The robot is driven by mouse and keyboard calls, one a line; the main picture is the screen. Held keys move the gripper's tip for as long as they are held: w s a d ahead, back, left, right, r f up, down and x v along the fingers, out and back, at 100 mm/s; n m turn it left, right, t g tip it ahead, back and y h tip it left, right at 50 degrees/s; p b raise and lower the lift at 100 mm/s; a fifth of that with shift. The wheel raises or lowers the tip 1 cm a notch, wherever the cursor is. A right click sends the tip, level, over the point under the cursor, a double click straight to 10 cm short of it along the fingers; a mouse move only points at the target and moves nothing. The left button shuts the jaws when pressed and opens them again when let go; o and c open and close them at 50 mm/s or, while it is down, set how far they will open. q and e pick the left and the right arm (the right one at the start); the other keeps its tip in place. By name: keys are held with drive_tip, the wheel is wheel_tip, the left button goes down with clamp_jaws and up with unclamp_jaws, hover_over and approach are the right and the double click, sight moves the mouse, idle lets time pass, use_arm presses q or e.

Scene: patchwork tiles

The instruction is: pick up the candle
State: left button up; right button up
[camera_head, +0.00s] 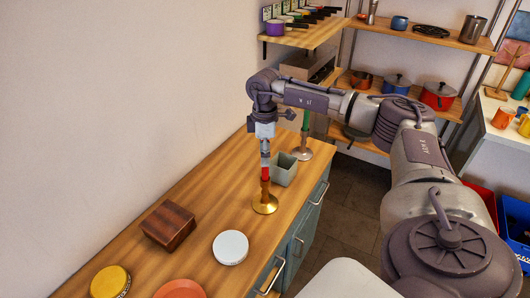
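A red candle (265,172) stands upright in a gold candlestick (265,204) on the wooden counter. My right gripper (265,160) points straight down at the top of the red candle, with its fingertips at or around the candle's upper end. The fingers are small and seen edge-on, so I cannot tell whether they are closed on it. My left gripper is not in view.
A grey-green square pot (284,171) stands close behind the gold candlestick. A dark wooden box (168,225), a white round lid (230,247), a yellow round item (110,282) and an orange dish (180,290) lie nearer. A wall borders the counter (215,195) on the left.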

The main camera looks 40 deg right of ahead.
clamp_jaws()
drive_tip(key=shift+r, duration=0.1)
